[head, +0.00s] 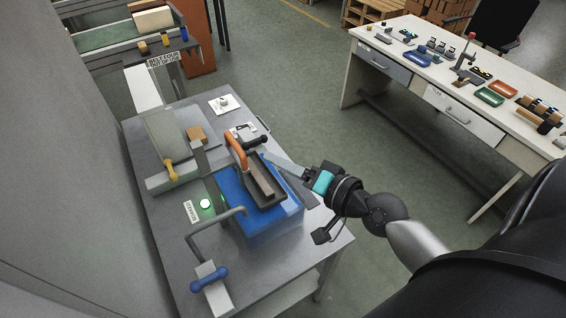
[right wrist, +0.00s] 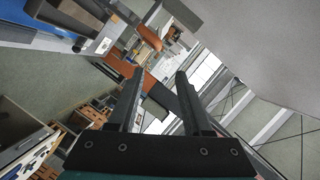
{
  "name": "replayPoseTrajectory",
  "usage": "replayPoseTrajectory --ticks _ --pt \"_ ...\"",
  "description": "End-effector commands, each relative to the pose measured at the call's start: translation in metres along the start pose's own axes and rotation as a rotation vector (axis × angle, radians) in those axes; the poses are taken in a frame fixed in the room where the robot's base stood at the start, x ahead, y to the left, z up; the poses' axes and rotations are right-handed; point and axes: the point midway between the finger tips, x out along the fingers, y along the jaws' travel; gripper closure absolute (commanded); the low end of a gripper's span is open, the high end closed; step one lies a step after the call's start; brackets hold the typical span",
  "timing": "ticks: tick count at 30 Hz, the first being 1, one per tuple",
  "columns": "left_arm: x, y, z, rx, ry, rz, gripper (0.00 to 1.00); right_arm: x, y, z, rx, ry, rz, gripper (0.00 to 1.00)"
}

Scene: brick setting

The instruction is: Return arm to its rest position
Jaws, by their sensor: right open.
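My right gripper (head: 283,164) reaches in from the right over the near bench. Its fingers point left, close to the far right side of the dark tray on the blue box. In the right wrist view my right gripper (right wrist: 158,76) shows two fingers spread apart with nothing between them. I cannot tell in the head view whether the fingers touch anything. My left gripper is not in view.
The grey bench (head: 180,268) carries the blue box (head: 278,228), a dark tray (head: 283,193) holding a brown bar, an orange handle (head: 236,150) and a blue-ended lever (head: 209,279). A white workbench (head: 440,75) stands at right. Clear floor (head: 290,95) lies between.

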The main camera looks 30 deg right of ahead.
Motion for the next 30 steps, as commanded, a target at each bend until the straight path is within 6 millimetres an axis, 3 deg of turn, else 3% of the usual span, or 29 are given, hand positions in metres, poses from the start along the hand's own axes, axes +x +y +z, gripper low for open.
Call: replayPoseTrajectory --ticks 11,17,22,25,30 --pt "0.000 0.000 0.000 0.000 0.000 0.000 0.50 0.001 -0.001 0.008 -0.022 -0.025 0.007 0.50" --pt "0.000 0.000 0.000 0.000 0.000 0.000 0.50 -0.005 0.000 0.067 -0.228 -0.234 0.086 0.50" --pt "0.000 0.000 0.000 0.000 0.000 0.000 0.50 -0.026 0.017 0.119 -0.479 -0.472 0.229 0.50" --pt "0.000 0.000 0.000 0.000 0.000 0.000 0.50 -0.044 0.029 0.135 -0.599 -0.588 0.327 0.50" --pt "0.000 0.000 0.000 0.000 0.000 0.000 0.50 -0.074 0.045 0.145 -0.729 -0.730 0.482 0.50"
